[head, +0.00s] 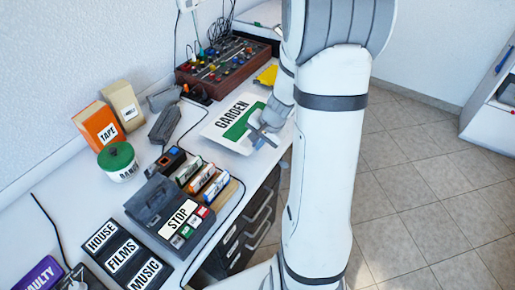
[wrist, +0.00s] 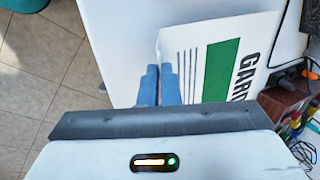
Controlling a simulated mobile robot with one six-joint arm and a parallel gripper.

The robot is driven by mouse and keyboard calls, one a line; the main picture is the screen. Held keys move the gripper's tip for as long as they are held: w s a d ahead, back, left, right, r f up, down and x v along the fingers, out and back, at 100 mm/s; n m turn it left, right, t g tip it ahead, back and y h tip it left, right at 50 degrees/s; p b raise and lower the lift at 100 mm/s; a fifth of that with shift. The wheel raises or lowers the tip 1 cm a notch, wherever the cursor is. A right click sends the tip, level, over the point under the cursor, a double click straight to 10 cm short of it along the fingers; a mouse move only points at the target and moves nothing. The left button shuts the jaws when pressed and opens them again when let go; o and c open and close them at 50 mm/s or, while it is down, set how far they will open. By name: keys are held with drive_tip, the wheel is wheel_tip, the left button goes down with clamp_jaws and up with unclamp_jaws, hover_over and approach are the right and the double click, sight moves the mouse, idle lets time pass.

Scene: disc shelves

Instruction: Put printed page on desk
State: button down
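The printed page (head: 228,122) is white with a green block and the word GARDEN. It is over the white desk (head: 145,92), near its front edge, and looks nearly flat. I cannot tell whether it touches the desktop. My gripper (head: 262,134) is at the page's near right edge. In the wrist view, the blue fingers of my gripper (wrist: 160,72) are close together at the edge of the page (wrist: 205,40) and look shut on it. The wrist body hides the page's lower part there.
A control box with knobs (head: 228,66) stands behind the page. A grey device (head: 166,124) and cable lie to its left. Tiled floor (head: 420,190) is open at right.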

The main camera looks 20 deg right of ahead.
sight(255, 155)
wheel_tip(255, 155, down, 3)
drive_tip(key=shift+d+f+b, duration=0.1)
drive_tip(key=shift+b, duration=0.35)
drive_tip(key=c, duration=1.9)
unclamp_jaws()
drive_tip(key=shift+r, duration=0.2)
drive_tip(key=p+v, duration=0.3)
drive_tip(key=v, duration=0.9)
drive_tip(key=s+a+r+n, duration=0.2)
drive_tip(key=s+a+n, duration=0.1)
drive_tip(key=s+a, duration=0.1)
drive_tip(key=s+a+r+n+h, duration=0.1)
drive_tip(key=s+a+r+n, duration=0.2)
drive_tip(key=s+a+n, duration=0.1)
drive_tip(key=s+a+r+n+g+h, duration=0.1)
drive_tip(key=s+a+r+n, duration=0.2)
drive_tip(key=s+a+n, duration=0.1)
drive_tip(key=shift+s+a, duration=0.25)
drive_tip(key=shift+s, duration=0.25)
drive_tip(key=shift+s+a, duration=0.25)
drive_tip(key=shift+s, duration=0.25)
